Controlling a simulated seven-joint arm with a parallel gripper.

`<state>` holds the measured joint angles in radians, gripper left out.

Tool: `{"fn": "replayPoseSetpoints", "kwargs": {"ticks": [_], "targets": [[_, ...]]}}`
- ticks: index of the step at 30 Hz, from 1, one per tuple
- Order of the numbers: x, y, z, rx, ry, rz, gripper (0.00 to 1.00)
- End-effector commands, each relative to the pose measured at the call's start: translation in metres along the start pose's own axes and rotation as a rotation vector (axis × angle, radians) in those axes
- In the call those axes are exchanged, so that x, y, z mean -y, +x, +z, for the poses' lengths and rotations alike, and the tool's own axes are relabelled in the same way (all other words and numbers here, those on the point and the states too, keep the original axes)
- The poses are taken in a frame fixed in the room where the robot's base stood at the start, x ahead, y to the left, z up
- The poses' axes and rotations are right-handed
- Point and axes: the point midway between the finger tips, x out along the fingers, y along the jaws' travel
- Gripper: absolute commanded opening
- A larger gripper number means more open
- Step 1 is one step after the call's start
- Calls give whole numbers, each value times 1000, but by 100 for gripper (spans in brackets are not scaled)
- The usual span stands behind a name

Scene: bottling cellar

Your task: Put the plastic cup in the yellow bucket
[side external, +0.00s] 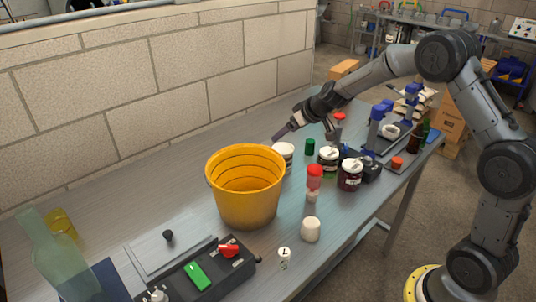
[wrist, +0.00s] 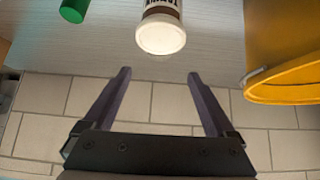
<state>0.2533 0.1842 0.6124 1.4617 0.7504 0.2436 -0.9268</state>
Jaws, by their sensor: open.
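The yellow bucket (side external: 246,195) stands upright on the bench in the side view, and its inside looks empty where visible. Part of it shows at the right of the wrist view (wrist: 285,65). A see-through yellow cup (side external: 61,225) is at the far left of the bench. A plain off-white cup-like piece (side external: 311,229) stands right of the bucket. I cannot tell for sure which is the plastic cup. My gripper (wrist: 159,74) is open and empty, behind the bucket near the wall. A labelled jar with a white lid (wrist: 161,37) lies ahead, beyond its fingertips.
Labelled jars (side external: 350,174), a red-capped shaker (side external: 314,178) and a green cylinder (side external: 310,147) crowd the bench right of the bucket. A black device with green and red switches (side external: 200,273) and a pale green bottle (side external: 62,255) are at front left. A block wall backs the bench.

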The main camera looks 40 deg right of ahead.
Motion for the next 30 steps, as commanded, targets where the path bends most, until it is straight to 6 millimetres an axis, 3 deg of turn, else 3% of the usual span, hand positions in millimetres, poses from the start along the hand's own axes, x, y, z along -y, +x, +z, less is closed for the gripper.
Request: {"fn": "replayPoseSetpoints", "kwargs": {"ticks": [12, 20, 30], "targets": [[0, 69, -1, 0, -1, -1, 91], [0, 83, -2, -1, 0, -1, 91], [-2, 120, -5, 0, -2, -1, 91]]}}
